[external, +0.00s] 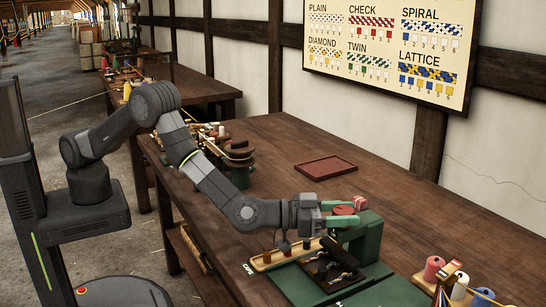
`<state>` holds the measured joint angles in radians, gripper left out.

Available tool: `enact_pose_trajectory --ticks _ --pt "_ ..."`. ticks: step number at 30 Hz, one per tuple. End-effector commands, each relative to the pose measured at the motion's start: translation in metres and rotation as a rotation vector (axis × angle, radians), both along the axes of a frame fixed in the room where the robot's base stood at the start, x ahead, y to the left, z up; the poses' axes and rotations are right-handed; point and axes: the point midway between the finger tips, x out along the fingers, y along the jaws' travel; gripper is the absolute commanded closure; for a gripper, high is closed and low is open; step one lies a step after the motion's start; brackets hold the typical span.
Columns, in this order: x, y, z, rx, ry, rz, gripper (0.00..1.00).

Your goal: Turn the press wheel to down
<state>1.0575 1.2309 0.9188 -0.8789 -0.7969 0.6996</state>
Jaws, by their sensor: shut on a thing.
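The green press (363,239) stands on the long wooden table, at the right of the picture. A red round part, which I take to be the press wheel (344,210), is at its top left. My gripper (341,212) reaches in from the left with its pale green fingers on either side of this red part, shut on it. A smaller red block or knob (361,202) shows just behind the fingers. My fingers partly hide the wheel, and I cannot tell its turned position.
A dark tray (330,276) with small parts and a wooden rack (270,263) lie below my gripper. Thread spools (433,268) stand at the lower right. A red tray (326,167) lies farther back. The table's middle is mostly clear. A pattern board (388,50) hangs on the wall.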

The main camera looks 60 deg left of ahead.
Motion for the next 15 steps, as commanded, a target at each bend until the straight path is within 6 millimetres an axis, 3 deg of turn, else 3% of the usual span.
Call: enact_pose_trajectory --ticks 15 --pt "0.0004 -0.0014 -0.0001 -0.012 -0.010 -0.221 0.78"
